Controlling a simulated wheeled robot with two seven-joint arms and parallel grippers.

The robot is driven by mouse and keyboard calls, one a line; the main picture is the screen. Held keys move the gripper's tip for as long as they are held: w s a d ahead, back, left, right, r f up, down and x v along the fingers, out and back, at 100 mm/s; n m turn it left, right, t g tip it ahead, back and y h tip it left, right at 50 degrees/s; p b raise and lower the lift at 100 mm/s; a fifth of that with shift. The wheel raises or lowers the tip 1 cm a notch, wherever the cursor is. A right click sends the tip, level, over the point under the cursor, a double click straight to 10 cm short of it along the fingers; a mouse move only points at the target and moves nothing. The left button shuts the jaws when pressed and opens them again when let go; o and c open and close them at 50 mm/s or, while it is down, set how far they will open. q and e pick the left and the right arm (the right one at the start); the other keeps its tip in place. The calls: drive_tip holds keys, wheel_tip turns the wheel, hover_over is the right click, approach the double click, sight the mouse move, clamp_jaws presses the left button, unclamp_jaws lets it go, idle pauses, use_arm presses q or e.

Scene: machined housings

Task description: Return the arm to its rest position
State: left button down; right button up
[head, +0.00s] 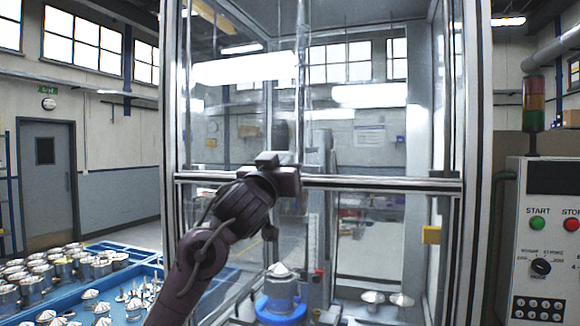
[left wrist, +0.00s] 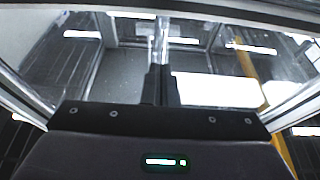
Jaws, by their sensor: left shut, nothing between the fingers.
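My left arm rises from the bottom of the head view, and its left gripper (head: 287,180) is at the glass front of the machine enclosure (head: 172,130), level with the horizontal door rail (head: 385,183). In the left wrist view the two dark fingers (left wrist: 161,85) are together with nothing between them, pointing toward the glass panes. Whether the gripper touches the rail or glass is unclear. My right gripper is not in view.
Behind the glass, a metal housing with a conical top (head: 281,284) sits on a blue fixture (head: 281,312). A blue tray (head: 152,262) with housings and cones is at left. A control panel (head: 545,185) with START and STOP buttons stands at right.

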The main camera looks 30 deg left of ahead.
use_arm(q)
drive_tip(key=a+f+b+v, duration=0.1)
drive_tip(key=b+v, duration=0.1)
drive_tip(key=v, duration=0.4)
drive_tip(key=d+f+m+g+h, duration=0.1)
drive_tip(key=d+f+g, duration=0.2)
drive_tip(key=f, duration=0.9)
drive_tip(key=d+f+m+g+h, duration=0.1)
drive_tip(key=d+f+g, duration=0.25)
drive_tip(key=f, duration=0.95)
drive_tip(key=d+f+m+g+h, duration=0.15)
drive_tip(key=d+f, duration=0.25)
drive_tip(key=f, duration=0.8)
drive_tip(key=s+d+f+m+g+h, duration=0.1)
drive_tip(key=s+d+f+g, duration=0.35)
drive_tip(key=s+f, duration=0.7)
drive_tip(key=s+d+f+g+h, duration=0.1)
drive_tip(key=s+d+f+g, duration=0.35)
drive_tip(key=s+f, duration=0.75)
wheel_tip(320, 180, down, 29)
drive_tip(key=a+g, duration=0.1)
drive_tip(key=g, duration=0.1)
drive_tip(key=s+a+f, duration=0.2)
drive_tip(key=s+f, duration=0.7)
drive_tip(key=s, duration=0.1)
drive_tip(key=s+a+f+g, duration=0.1)
drive_tip(key=s+a+f, duration=0.1)
drive_tip(key=s+f, duration=0.7)
drive_tip(key=shift+s+f, duration=0.25)
drive_tip(key=shift+s, duration=0.45)
